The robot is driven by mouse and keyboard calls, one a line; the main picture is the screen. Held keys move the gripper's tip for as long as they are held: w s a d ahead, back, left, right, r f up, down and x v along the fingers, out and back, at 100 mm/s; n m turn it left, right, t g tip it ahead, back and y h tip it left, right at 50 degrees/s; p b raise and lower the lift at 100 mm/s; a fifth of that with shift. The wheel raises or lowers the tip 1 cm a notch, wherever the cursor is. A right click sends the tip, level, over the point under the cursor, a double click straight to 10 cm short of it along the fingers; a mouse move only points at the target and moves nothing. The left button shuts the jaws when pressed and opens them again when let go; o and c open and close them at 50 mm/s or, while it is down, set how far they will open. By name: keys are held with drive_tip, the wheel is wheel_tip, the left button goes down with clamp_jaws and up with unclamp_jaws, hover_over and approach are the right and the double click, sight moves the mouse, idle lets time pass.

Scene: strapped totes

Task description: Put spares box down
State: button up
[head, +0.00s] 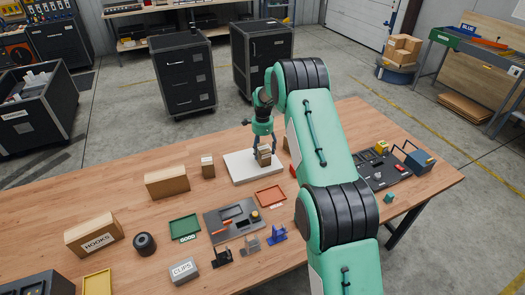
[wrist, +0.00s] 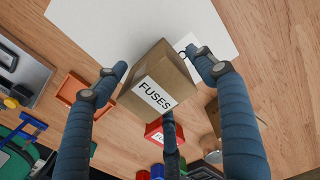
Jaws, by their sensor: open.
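A brown cardboard box with a white FUSES label (wrist: 158,82) sits between the spread fingers of my gripper (wrist: 160,68) in the wrist view. Gaps show between the box and the two side fingers. A third finger is behind the label side; whether it touches is unclear. In the head view the same box (head: 264,157) stands at the right part of a white board (head: 240,168), with my gripper (head: 263,146) over it. I can read no SPARES label on any box.
A small box (head: 208,167) and a wider box (head: 167,182) stand left of the board. A red tray (head: 270,196) and a grey tool tray (head: 232,218) lie in front. A red box (wrist: 160,132) is close to the gripper. The board's left part is bare.

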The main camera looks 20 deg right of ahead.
wheel_tip(320, 180, up, 12)
idle(0.6)
drive_tip(key=shift+r, duration=0.1)
idle(0.4)
drive_tip(key=s+a+r+n+t, duration=0.1)
drive_tip(key=s+a+r+n, duration=0.45)
drive_tip(key=s+r, duration=0.75)
drive_tip(key=s+a+r+n+t, duration=0.2)
drive_tip(key=s+a+r+n, duration=0.35)
drive_tip(key=s+r, duration=0.75)
drive_tip(key=s+a+r+n+t, duration=0.1)
drive_tip(key=s+a+n, duration=0.2)
drive_tip(key=s, duration=1.1)
drive_tip(key=s+a+n+t, duration=0.1)
drive_tip(key=s+a+n, duration=0.3)
drive_tip(key=s, duration=1.1)
drive_tip(key=shift+s+a+r+t, duration=0.3)
drive_tip(key=shift+a+r, duration=0.1)
drive_tip(key=shift+a, duration=0.55)
